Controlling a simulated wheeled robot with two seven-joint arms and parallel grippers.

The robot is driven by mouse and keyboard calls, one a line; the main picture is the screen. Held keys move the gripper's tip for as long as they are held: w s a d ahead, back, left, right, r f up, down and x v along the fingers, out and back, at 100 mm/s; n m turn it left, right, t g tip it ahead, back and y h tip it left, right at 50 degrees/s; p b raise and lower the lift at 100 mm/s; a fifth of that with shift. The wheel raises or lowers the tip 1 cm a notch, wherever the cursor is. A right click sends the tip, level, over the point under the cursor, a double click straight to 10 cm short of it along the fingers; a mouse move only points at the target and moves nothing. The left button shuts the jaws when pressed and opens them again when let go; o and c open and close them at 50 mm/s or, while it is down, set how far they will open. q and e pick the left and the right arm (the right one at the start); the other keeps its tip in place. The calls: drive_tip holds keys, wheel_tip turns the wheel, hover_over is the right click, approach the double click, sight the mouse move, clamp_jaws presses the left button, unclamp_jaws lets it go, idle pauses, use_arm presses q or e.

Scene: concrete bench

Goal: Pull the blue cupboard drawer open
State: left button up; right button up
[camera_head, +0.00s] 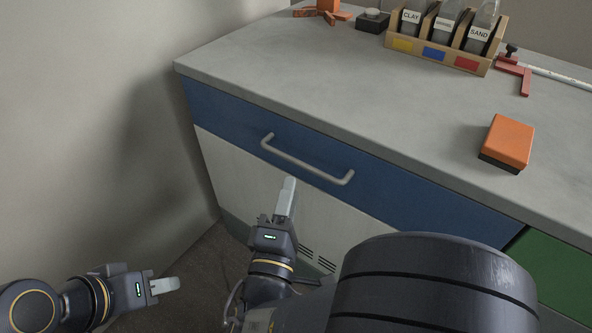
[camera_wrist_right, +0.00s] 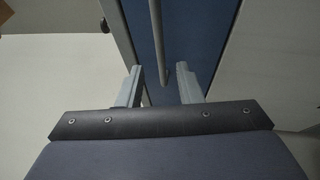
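The blue drawer (camera_head: 400,196) sits flush with the cupboard front, just under the worktop, and looks closed. Its pale grey bar handle (camera_head: 304,162) runs along the front. My right gripper (camera_head: 288,184) is just below the middle of the handle, pointing toward the drawer front. In the right wrist view, the two fingers of the right gripper (camera_wrist_right: 159,76) are apart with nothing gripped. The handle (camera_wrist_right: 158,40) lines up between them there; its exact depth is unclear. My left gripper (camera_head: 166,285) is low at the left, away from the drawer; its fingers overlap from this side.
On the grey worktop (camera_head: 330,75) stand a wooden rack (camera_head: 436,54) with labelled containers, an orange-and-black block (camera_head: 508,143) and a red clamp (camera_head: 514,72). A green front (camera_head: 550,268) is right of the blue drawer. A wall (camera_head: 90,110) stands close at the left.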

drive_tip(key=x, duration=0.5)
drive_tip(key=shift+w+d+b, duration=0.1)
drive_tip(key=shift+b, duration=0.2)
clamp_jaws()
